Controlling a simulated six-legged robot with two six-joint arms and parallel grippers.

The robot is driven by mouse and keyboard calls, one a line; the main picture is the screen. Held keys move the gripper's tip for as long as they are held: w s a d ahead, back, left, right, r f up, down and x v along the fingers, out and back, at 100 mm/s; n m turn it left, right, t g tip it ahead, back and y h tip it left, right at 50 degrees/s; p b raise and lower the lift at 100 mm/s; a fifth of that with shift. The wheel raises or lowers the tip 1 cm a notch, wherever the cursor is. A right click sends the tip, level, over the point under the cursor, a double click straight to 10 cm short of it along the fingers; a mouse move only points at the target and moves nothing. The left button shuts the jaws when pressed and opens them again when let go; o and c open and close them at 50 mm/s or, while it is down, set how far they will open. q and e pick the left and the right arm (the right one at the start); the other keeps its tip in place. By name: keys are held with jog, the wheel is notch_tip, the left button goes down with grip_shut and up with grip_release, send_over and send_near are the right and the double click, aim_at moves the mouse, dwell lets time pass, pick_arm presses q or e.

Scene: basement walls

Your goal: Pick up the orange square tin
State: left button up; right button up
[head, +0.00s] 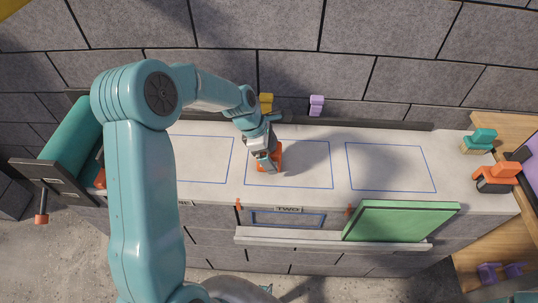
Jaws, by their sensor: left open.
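The orange square tin (277,155) stands on the pale worktop, inside the left part of the middle blue outlined rectangle. My left gripper (268,165) is over it, pointing down, and hides much of it. The gripper is open, with its fingers at the tin; I cannot tell whether they touch it. My teal left arm comes in from the left and reaches over the worktop. My right gripper does not show.
Blue outlines mark the worktop (340,190). A yellow object (266,102) and a purple object (317,104) stand at the back wall. A green panel (400,221) leans at the front. Teal (480,139) and orange (496,178) objects stand at right. The right outlined rectangle is clear.

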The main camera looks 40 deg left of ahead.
pick_arm(q)
jog(key=shift+s, duration=0.1)
jog(key=shift+w, duration=0.2)
jog(key=c, duration=0.9)
jog(key=shift+s+r, duration=0.1)
jog(key=c, duration=0.5)
